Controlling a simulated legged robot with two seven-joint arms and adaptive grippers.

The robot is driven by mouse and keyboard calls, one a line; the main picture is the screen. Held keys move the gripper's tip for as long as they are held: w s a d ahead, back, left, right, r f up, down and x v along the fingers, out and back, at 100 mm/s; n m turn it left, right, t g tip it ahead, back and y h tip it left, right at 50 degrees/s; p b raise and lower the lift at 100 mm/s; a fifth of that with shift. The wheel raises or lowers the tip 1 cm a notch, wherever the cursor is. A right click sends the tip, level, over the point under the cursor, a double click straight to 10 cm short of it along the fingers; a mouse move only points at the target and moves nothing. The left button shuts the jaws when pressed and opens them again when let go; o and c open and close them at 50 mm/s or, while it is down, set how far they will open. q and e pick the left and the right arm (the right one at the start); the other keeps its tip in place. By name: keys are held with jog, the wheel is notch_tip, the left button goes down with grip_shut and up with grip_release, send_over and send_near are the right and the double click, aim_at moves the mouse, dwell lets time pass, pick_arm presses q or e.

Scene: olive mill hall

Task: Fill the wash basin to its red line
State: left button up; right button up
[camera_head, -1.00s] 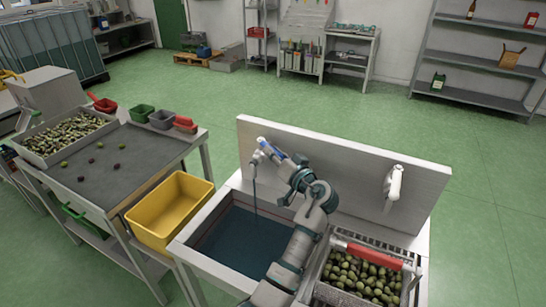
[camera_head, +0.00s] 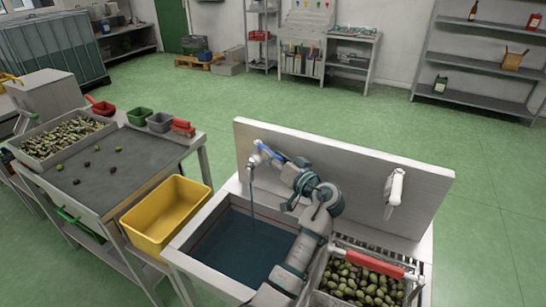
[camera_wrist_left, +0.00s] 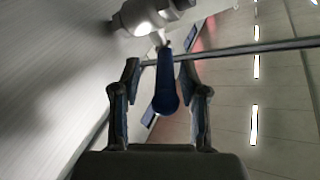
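The wash basin (camera_head: 181,253) holds dark blue water (camera_head: 243,248). A thin red line (camera_head: 209,232) shows on its inner wall just above the water, partly hidden by my arm. The tap (camera_head: 253,161) on the white back panel runs a thin stream into the basin. Its blue lever (camera_head: 268,151) also shows in the left wrist view (camera_wrist_left: 166,88). My left gripper (camera_head: 275,160) is at the lever. In the wrist view its fingers (camera_wrist_left: 158,72) stand apart on either side of the lever, with a gap at the left finger. My right gripper is out of view.
A crate of olives (camera_head: 358,282) with a red-handled bar (camera_head: 368,260) across it stands right of the basin. A white fitting (camera_head: 395,188) sits on the panel. A yellow tub (camera_head: 166,213) and sorting table (camera_head: 130,170) are at left.

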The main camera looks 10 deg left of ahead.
pick_arm(q)
jog(key=shift+s+d+r, duration=0.1)
jog(key=shift+r, duration=0.05)
jog(key=v, duration=1.2)
jog(key=shift+c, duration=0.3)
dwell(1.6)
